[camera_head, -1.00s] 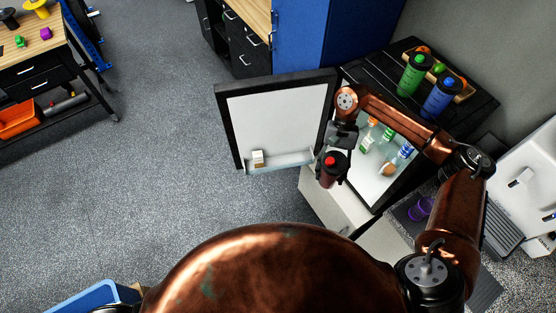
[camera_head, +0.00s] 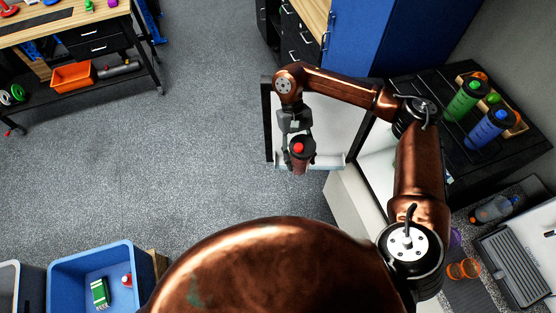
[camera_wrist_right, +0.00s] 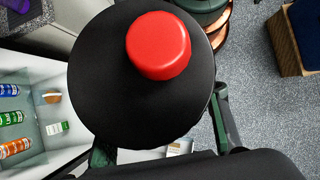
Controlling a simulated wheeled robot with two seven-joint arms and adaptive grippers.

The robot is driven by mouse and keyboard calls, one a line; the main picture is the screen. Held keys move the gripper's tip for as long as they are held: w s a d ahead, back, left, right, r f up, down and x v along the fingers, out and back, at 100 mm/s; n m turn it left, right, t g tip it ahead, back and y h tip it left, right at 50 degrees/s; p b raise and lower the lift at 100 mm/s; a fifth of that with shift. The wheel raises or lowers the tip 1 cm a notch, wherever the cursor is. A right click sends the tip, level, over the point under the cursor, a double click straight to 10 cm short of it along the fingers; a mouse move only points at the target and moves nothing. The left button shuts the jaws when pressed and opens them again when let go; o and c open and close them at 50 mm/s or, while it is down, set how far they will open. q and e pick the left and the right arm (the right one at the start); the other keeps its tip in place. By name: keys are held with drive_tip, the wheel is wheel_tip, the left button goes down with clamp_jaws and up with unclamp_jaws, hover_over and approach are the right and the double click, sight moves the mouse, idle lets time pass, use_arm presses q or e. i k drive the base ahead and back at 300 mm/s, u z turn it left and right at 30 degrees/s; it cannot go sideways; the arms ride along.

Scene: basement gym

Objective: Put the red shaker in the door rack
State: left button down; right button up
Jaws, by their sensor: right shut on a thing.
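The red shaker (camera_head: 301,163) has a dark lid with a red cap and hangs upright in my right gripper (camera_head: 297,140). My right gripper is shut on it. In the right wrist view, the shaker's black lid (camera_wrist_right: 100,90) and red cap fill the middle, between the fingers. The fridge door stands open; its door rack (camera_head: 328,162) runs along its lower edge. In the head view the shaker overlaps the rack and partly hides it; I cannot tell its height above it. A small white box (camera_wrist_right: 179,149) shows past the lid in the wrist view. My left gripper is out of view.
The fridge interior (camera_wrist_right: 30,80) holds bottles and cans. A blue bin (camera_head: 61,262) sits at lower left. The floor left of the door is clear.

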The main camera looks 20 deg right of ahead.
sight(322, 162)
drive_tip(key=u, duration=0.8)
drive_tip(key=i, duration=1.1)
drive_tip(key=z, duration=3.7)
drive_tip(key=k, duration=0.35)
drive_tip(key=u, duration=1.55)
drive_tip(key=i, duration=0.45)
drive_tip(key=u, duration=0.05)
